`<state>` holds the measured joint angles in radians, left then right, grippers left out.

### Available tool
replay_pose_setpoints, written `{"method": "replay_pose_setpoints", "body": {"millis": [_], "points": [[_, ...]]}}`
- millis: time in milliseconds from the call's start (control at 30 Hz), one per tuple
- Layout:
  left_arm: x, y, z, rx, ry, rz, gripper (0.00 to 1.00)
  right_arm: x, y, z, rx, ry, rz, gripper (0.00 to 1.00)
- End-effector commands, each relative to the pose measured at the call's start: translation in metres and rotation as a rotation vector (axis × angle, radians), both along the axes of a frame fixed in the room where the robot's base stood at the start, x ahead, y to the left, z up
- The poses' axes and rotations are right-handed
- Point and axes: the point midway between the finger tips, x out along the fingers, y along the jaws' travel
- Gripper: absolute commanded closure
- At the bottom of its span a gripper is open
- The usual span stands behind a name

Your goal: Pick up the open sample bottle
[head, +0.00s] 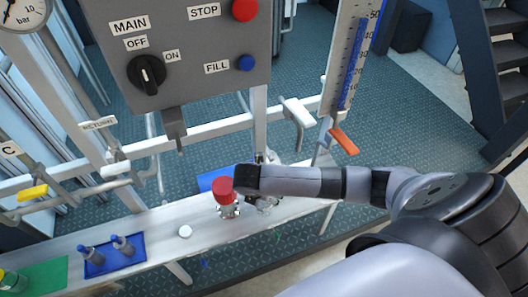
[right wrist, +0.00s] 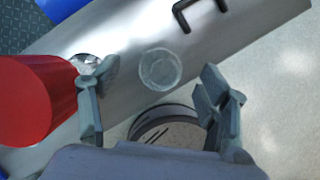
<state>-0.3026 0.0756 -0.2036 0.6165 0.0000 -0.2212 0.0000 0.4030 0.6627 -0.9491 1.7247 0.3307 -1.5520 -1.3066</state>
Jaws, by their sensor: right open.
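The open sample bottle appears as a clear round glass shape (right wrist: 160,69) on the grey shelf in the right wrist view, seen from above. It lies ahead of the gap between my right gripper's (right wrist: 160,95) open fingers, apart from both. In the head view my right gripper (head: 268,200) is low over the shelf, and a small clear shape (head: 264,204) beside it is partly hidden by the gripper. My left gripper is not in view.
A red-topped fitting (head: 223,188) stands close left of my right gripper; it also fills the left of the right wrist view (right wrist: 35,100). A white disc (head: 185,231) and a blue tray (head: 104,263) lie farther left on the shelf. An orange lever (head: 344,141) hangs above right.

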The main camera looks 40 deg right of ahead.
Motion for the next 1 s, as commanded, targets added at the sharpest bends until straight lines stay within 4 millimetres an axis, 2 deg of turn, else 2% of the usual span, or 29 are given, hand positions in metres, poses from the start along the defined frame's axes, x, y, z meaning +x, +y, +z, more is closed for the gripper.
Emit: {"method": "replay_pose_setpoints", "body": {"millis": [233,500,800,1000], "points": [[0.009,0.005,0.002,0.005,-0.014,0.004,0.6,0.002,-0.006,-0.017,-0.002,0.002,-0.001,0.3],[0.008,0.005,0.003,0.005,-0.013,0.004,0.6,0.008,-0.019,-0.052,-0.002,0.001,-0.001,0.3],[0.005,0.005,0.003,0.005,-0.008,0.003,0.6,0.009,-0.02,-0.057,-0.001,-0.001,0.001,0.3],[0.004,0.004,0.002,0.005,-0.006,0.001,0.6,0.009,-0.02,-0.057,-0.001,-0.001,0.001,0.43]]}}
